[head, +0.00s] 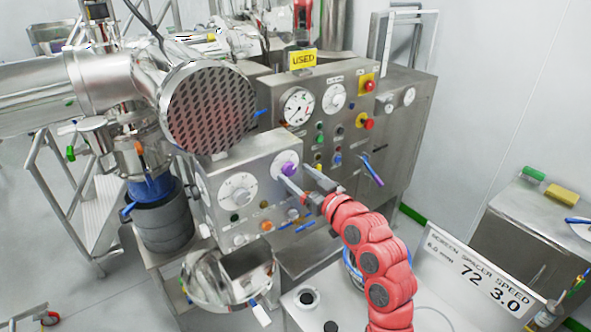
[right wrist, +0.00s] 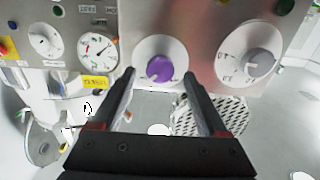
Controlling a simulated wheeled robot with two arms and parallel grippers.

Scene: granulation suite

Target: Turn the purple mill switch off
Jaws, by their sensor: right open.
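The purple mill switch (head: 288,169) is a round knob on a white disc, on the front of the smaller steel control box (head: 262,160). In the right wrist view the purple switch (right wrist: 160,69) appears between the two finger ends, with space on both sides. My right gripper (head: 292,174) is open in front of the switch, its fingers pointing at the panel. Its fingers also show in the right wrist view (right wrist: 159,74). I cannot tell how far the tips are from the panel. The switch's marks are too small to read. My left gripper is not in view.
A white dial (head: 238,190) sits left of the switch. Coloured buttons and blue handles are below it. A larger cabinet (head: 345,75) with gauges and red knobs stands behind. A steel bowl (head: 228,275) is below left. A sign (head: 475,275) stands at lower right.

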